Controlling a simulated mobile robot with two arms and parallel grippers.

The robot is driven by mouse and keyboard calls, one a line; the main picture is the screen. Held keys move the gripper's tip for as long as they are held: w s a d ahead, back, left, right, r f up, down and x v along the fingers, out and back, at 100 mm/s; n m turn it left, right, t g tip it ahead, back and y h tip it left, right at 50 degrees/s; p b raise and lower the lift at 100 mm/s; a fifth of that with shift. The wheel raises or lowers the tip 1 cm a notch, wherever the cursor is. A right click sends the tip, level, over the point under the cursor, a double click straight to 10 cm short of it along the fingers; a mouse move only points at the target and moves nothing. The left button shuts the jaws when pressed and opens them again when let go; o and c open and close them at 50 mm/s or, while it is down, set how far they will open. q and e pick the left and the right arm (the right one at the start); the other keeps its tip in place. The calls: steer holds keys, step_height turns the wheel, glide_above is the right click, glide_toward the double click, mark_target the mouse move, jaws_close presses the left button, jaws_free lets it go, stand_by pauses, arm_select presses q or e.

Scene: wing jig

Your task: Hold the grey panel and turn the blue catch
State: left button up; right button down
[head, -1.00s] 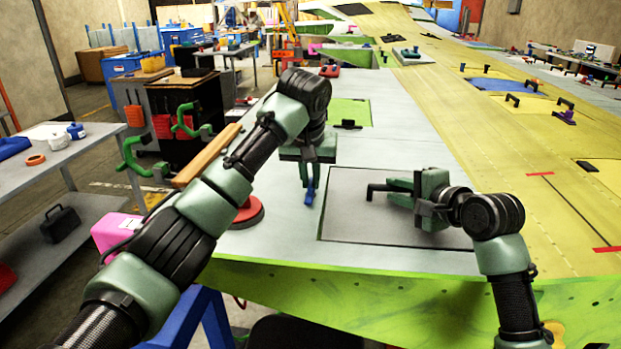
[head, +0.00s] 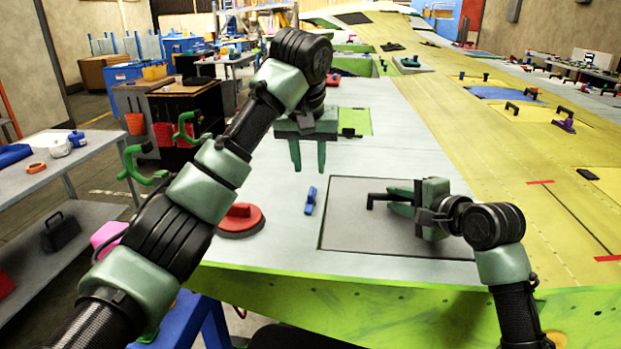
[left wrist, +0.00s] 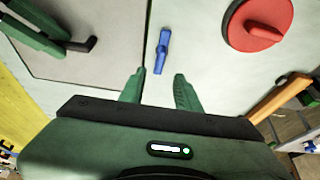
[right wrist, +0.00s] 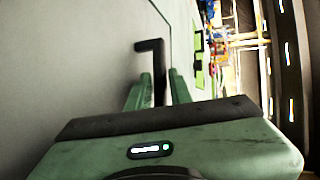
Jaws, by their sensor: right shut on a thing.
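The grey panel (head: 350,225) lies set in the pale wing surface, with a black handle (head: 378,201) on it. My right gripper (head: 392,200) is shut on that handle; the right wrist view shows the handle (right wrist: 151,46) between its fingers (right wrist: 160,88). The blue catch (head: 311,200) lies on the surface just left of the panel's edge, pointing roughly along that edge. My left gripper (head: 309,157) is open and empty above and beyond the catch. In the left wrist view the catch (left wrist: 161,52) is ahead of the spread fingers (left wrist: 160,90), apart from them.
A red round suction-cup-like tool (head: 240,219) stands on the surface left of the catch. A green patch (head: 356,121) lies beyond the panel. Green clamps (head: 135,160) are at the left edge. The surface around the catch is clear.

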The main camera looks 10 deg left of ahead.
steer(key=shift+f, duration=0.15)
arm_select(q)
steer(key=v, duration=0.3)
steer(key=shift+s+r, duration=0.1)
steer(key=shift+r, duration=0.15)
arm_select(e)
steer(key=c, duration=1.2)
jaws_free()
